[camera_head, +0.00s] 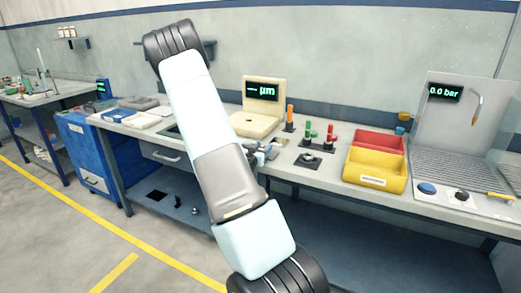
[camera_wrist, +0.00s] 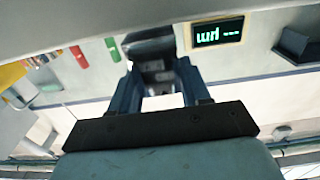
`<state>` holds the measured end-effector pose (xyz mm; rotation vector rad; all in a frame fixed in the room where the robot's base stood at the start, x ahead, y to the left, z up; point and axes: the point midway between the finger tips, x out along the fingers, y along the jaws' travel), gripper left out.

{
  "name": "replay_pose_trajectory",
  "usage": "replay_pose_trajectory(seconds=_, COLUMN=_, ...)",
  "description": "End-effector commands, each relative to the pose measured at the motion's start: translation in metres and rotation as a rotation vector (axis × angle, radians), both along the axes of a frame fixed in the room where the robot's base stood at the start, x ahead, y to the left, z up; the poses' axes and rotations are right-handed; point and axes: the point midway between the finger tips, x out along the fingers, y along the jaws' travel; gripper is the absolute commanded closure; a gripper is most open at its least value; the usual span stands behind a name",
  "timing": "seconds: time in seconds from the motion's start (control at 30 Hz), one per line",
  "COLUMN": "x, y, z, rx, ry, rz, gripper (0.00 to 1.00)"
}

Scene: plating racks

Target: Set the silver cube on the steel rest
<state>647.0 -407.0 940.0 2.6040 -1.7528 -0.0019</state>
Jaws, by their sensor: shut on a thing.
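My gripper (camera_wrist: 156,82) shows in the wrist view with its two blue-grey fingers shut on a small grey block, which I take for the silver cube (camera_wrist: 156,67). The fingers and shadow partly hide it. In the head view my gripper (camera_head: 262,152) is small, beside my arm and over the bench in front of the cream gauge. The cube cannot be made out clearly there. A small round metal piece on a black square plate (camera_head: 307,160), right of my gripper, may be the steel rest; I cannot be sure.
The cream gauge (camera_head: 262,92) with a "µm" display stands behind my gripper. Green and red pegs (camera_head: 320,138) and an orange one (camera_head: 290,118) stand nearby. A yellow bin (camera_head: 375,170) and red bin (camera_head: 378,142) lie to the right. My arm hides part of the bench.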

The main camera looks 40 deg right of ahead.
Motion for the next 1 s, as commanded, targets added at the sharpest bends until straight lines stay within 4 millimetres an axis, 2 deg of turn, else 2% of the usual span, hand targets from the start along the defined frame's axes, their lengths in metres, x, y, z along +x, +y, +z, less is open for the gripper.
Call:
replay_pose_trajectory(seconds=0.13, x=0.001, y=0.001, z=-0.002, rx=-0.001, ry=0.000, rz=0.002, gripper=1.00)
replay_pose_trajectory(seconds=0.17, x=0.001, y=0.001, z=-0.003, rx=0.000, ry=0.000, rz=0.002, gripper=0.52)
replay_pose_trajectory(seconds=0.4, x=0.002, y=0.003, z=-0.002, rx=0.000, ry=0.000, rz=0.005, gripper=0.29)
replay_pose_trajectory(seconds=0.77, x=0.002, y=0.005, z=0.001, rx=0.001, ry=-0.001, rz=0.007, gripper=0.28)
replay_pose_trajectory(seconds=1.0, x=-0.010, y=0.040, z=0.000, rx=0.002, ry=0.002, rz=0.010, gripper=0.28)
